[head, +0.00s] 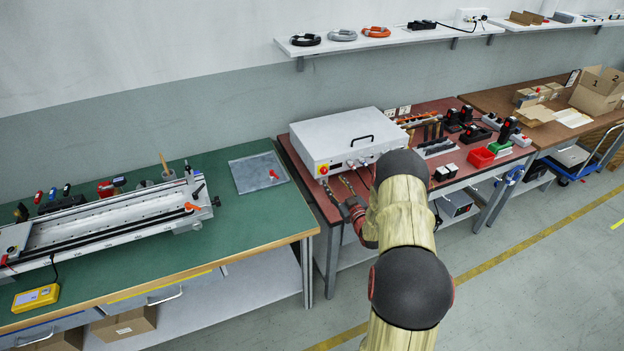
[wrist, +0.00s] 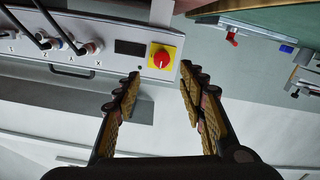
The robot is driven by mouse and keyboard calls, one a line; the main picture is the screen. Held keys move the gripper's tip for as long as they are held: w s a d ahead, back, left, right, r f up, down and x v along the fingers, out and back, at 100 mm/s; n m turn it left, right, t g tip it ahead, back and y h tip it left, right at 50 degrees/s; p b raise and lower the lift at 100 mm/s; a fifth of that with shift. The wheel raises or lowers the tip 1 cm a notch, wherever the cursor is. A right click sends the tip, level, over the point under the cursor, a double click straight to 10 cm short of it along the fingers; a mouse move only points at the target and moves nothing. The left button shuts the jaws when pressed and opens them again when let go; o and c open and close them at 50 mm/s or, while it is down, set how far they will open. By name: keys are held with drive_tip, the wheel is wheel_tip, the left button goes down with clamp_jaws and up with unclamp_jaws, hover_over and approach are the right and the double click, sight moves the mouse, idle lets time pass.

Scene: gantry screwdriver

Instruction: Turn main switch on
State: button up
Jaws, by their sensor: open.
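The main switch is a red knob on a yellow plate (wrist: 177,51) in the wrist view, at the right end of the control box's front panel. In the head view the switch (head: 323,170) is a tiny red spot at the left end of the white box (head: 345,138). My gripper (wrist: 160,77) is open and empty. Its fingertips point at the panel, on either side of the knob in the picture, and appear short of it. It shows small in the head view (head: 350,204), below the box front. The knob's setting is too small to tell.
A dark display (wrist: 130,47) and several cable plugs (wrist: 90,47) sit beside the switch on the panel. The box stands on a red-brown table (head: 310,185) with tools and a red bin (head: 481,157). A green bench (head: 240,215) stands to the left.

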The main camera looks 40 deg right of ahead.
sight(325, 172)
drive_tip(key=b+x, duration=0.1)
drive_tip(key=x, duration=0.2)
drive_tip(key=b+x, duration=0.1)
drive_tip(key=x, duration=0.3)
drive_tip(key=shift+w+a+f, duration=0.1)
drive_tip(key=shift+w+f, duration=0.05)
drive_tip(key=shift+f, duration=0.05)
drive_tip(key=shift+c, duration=0.9)
clamp_jaws()
